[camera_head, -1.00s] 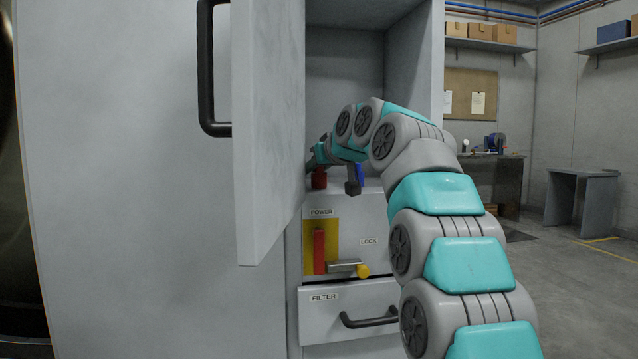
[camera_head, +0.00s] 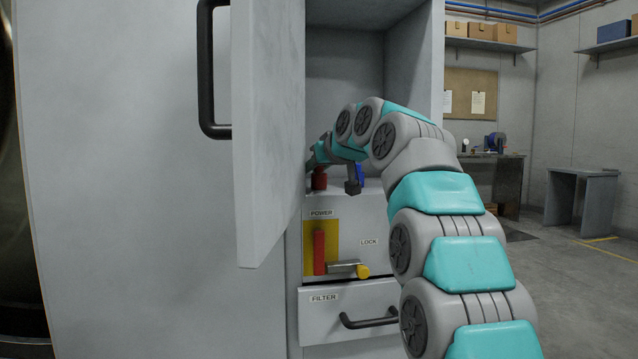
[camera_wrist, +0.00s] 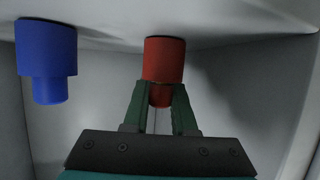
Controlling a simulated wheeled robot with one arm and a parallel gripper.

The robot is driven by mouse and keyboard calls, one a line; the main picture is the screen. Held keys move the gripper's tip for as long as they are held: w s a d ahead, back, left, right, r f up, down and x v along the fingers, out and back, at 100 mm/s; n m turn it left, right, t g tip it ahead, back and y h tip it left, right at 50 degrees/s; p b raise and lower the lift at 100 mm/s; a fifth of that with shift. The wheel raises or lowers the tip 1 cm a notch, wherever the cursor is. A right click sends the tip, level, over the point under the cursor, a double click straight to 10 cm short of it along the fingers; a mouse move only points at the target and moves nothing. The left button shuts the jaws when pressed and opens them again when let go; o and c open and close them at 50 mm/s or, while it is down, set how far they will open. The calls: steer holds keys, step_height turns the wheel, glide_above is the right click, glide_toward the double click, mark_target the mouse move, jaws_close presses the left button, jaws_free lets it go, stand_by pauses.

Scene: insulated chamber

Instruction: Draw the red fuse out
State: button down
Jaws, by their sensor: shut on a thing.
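The red fuse (camera_wrist: 164,62) is a short stepped cylinder in the wrist view, its wide end against the pale panel. My gripper (camera_wrist: 165,97) is shut on its narrow end, one finger on each side. In the head view the red fuse (camera_head: 319,179) stands upright on the ledge above the POWER panel. My gripper is mostly hidden there behind the open door and my own arm. Whether the fuse is seated or slightly lifted cannot be told.
A blue fuse (camera_wrist: 46,60) sits beside the red one. The open cabinet door (camera_head: 268,130) stands close at the left of my arm. Below are a red power lever (camera_head: 319,252), a lock handle with a yellow end (camera_head: 362,271) and the FILTER drawer (camera_head: 348,312).

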steer(key=shift+r, duration=0.15)
stand_by(0.4)
steer(key=shift+r+p, duration=2.45)
steer(key=shift+r, duration=0.1)
